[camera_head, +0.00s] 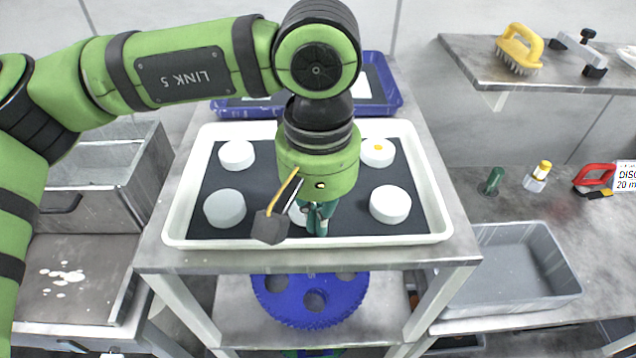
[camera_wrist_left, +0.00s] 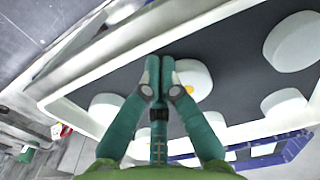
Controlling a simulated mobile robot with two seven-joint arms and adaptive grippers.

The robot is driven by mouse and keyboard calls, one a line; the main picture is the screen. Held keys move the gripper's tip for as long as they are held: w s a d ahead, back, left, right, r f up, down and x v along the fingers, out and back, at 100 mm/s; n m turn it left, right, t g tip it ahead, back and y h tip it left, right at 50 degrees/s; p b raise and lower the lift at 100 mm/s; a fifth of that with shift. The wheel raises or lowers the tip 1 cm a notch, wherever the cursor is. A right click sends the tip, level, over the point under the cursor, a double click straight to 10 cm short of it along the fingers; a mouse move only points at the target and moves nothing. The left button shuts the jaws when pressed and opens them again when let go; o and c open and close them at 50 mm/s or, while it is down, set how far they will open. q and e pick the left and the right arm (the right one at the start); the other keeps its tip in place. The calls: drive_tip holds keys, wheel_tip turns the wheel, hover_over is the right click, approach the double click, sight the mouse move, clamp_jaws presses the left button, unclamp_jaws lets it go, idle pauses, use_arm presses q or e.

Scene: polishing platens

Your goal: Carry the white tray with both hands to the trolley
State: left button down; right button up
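The white tray (camera_head: 181,222) lies flat on a grey steel stand (camera_head: 300,258) with a lower shelf. The tray has a dark liner (camera_head: 268,190) and holds several white discs; one disc (camera_head: 378,152) has an orange spot. My left gripper (camera_head: 317,222) is over the front middle of the tray, inside its rim, hiding part of a disc. In the left wrist view its green fingers (camera_wrist_left: 160,75) are together with nothing seen between them, and the tray rim (camera_wrist_left: 110,62) shows alongside. My right gripper is not in view. I cannot tell which piece is the trolley.
A blue tray (camera_head: 391,92) lies behind the white tray. A blue perforated disc (camera_head: 310,298) is on the lower shelf. A steel basin (camera_head: 100,185) stands left. A grey bin (camera_head: 515,270) and small tools are on the right bench. A yellow brush (camera_head: 519,47) is on the wall shelf.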

sight(320, 262)
use_arm(q)
drive_tip(key=shift+s+f, duration=0.1)
drive_tip(key=shift+f, duration=0.3)
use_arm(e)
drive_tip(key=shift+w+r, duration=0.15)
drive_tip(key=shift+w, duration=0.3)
use_arm(q)
drive_tip(key=shift+s+f, duration=0.1)
drive_tip(key=s+b, duration=0.4)
drive_tip(key=s, duration=0.1)
drive_tip(key=shift+f, duration=0.4)
drive_tip(key=s+r+b, duration=0.1)
drive_tip(key=s+b, duration=0.1)
drive_tip(key=s, duration=0.4)
drive_tip(key=shift+b, duration=0.3)
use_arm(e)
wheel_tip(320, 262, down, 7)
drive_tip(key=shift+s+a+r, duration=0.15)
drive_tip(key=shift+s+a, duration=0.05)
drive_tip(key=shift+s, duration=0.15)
use_arm(q)
drive_tip(key=shift+s, duration=0.1)
